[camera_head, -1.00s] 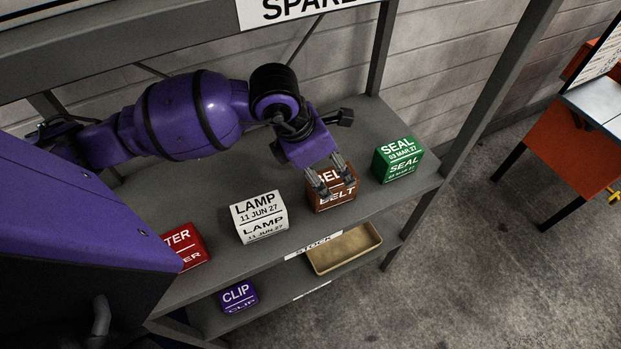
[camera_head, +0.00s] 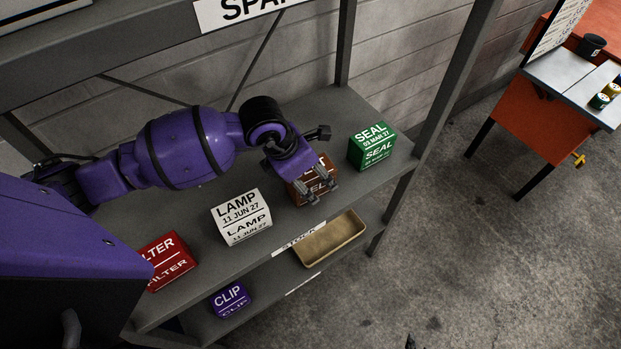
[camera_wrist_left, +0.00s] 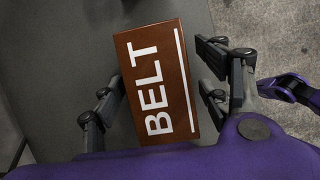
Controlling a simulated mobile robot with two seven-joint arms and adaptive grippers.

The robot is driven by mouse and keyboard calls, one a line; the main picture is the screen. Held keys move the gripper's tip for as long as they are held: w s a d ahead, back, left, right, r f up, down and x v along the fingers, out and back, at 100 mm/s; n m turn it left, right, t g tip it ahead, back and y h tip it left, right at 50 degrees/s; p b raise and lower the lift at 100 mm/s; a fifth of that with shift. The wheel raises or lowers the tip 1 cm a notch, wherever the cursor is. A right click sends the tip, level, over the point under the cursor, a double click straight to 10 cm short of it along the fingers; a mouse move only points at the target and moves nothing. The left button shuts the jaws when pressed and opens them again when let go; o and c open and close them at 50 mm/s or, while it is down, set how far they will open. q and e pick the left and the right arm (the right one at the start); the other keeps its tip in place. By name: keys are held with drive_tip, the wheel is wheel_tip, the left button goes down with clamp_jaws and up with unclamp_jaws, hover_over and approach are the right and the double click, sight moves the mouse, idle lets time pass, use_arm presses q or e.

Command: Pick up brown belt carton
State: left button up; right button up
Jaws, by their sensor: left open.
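The brown belt carton (camera_head: 300,192) stands on the upper shelf between the white lamp carton and the green seal carton. My left gripper (camera_head: 320,191) is at this carton and partly covers it in the head view. In the left wrist view the carton (camera_wrist_left: 155,85) shows its top with the word BELT. The open fingers of my left gripper (camera_wrist_left: 160,92) are on either side of it, with a clear gap at the right; contact at the left cannot be told. A small dark tip at the bottom edge of the head view may be my right gripper (camera_head: 410,342).
The lamp carton (camera_head: 240,217), red filter carton (camera_head: 166,262) and green seal carton (camera_head: 371,146) share the upper shelf (camera_head: 280,245). Below are a purple clip carton (camera_head: 230,299) and an empty tan tray (camera_head: 331,238). A shelf post (camera_head: 450,85) stands right. An orange table (camera_head: 525,125) is farther right.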

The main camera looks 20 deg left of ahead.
use_arm(q)
drive_tip(key=shift+f, duration=0.2)
idle(0.5)
drive_tip(key=c, duration=1.6)
